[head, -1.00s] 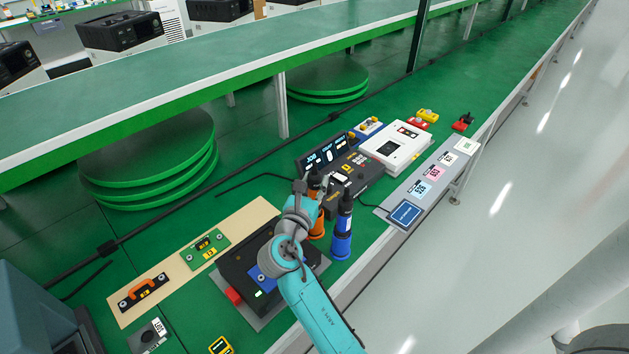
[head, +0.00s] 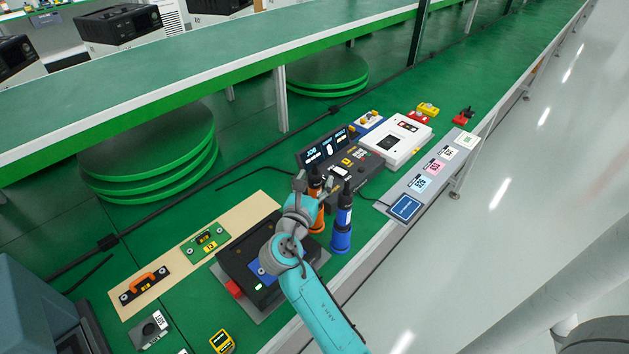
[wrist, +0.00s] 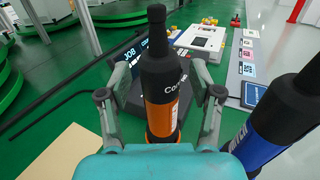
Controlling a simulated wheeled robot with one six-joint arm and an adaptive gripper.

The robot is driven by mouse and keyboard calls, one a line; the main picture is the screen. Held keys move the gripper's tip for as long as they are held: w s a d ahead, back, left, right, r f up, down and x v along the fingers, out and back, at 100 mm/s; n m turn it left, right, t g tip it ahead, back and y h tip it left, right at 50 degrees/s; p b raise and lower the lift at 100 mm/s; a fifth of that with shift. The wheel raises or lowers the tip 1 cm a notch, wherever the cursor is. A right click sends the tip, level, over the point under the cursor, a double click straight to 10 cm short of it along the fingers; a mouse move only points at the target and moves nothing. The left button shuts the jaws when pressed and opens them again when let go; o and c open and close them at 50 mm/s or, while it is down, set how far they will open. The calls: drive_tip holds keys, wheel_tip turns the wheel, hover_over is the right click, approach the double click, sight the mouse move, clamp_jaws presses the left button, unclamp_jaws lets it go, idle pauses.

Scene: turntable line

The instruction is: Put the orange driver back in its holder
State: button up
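The orange driver (wrist: 165,85), with a black top and an orange labelled body, stands upright in the middle of the wrist view. Its black top (head: 315,182) also shows in the head view, partly behind my arm. An orange cup-like base (wrist: 161,136) shows under it; my gripper hides how deep the driver sits. My gripper (wrist: 161,72) has one finger on each side of the driver, with small gaps seeming to show between fingers and body. In the head view my gripper (head: 317,188) is at the driver's upper part.
A blue driver (head: 342,220) stands upright in a blue base close on the right. A black console with a lit display (head: 326,150) is behind, with a white box (head: 395,140) beyond. A grey strip with coloured labels (head: 428,180) runs along the right edge.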

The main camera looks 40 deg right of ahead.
drive_tip(key=v, duration=1.2)
idle(0.4)
